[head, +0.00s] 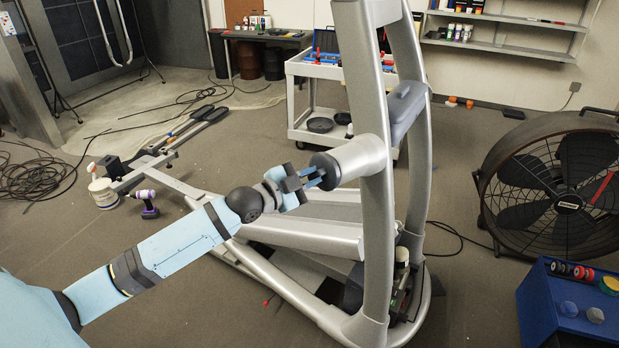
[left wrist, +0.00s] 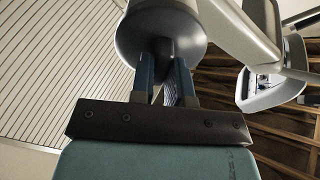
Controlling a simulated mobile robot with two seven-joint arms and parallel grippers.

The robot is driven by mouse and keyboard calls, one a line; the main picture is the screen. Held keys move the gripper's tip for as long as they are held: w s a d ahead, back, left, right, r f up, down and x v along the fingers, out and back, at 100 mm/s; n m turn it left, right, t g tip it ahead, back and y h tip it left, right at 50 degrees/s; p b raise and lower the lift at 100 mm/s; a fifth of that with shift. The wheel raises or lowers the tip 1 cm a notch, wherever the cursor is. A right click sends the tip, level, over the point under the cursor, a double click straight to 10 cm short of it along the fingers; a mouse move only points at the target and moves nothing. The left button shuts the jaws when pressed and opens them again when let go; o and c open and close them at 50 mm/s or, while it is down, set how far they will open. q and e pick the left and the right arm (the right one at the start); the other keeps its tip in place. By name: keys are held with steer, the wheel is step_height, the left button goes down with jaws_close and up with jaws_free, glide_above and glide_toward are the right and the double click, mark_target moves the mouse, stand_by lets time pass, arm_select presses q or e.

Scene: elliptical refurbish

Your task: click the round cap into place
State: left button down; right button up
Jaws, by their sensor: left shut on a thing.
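The round cap (head: 325,171) is a dark grey disc at the open end of a short silver tube (head: 361,158) on the elliptical frame (head: 375,237). My left gripper (head: 317,177) is shut on the cap, its blue fingers reaching it from the left. In the left wrist view the gripper (left wrist: 165,75) has its two fingers up against a round grey body (left wrist: 160,32), with a narrow gap between them. The cap and tube look lined up and touching, but I cannot tell whether the cap is fully seated. My right gripper is not in view.
A large black fan (head: 560,190) stands at the right, with a blue toolbox (head: 545,310) in front. A white cart (head: 320,70) stands behind the machine. Cables, a drill (head: 147,205) and a white tub (head: 103,193) lie left. Floor between is partly clear.

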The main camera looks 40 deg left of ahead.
arm_select(q)
steer(key=shift+w+d, duration=0.1)
steer(key=shift+w, duration=0.4)
stand_by(0.3)
steer(key=c, duration=1)
jaws_free()
steer(key=shift+f, duration=0.1)
steer(key=shift+b+v, duration=0.8)
steer(key=shift+v, duration=6.1)
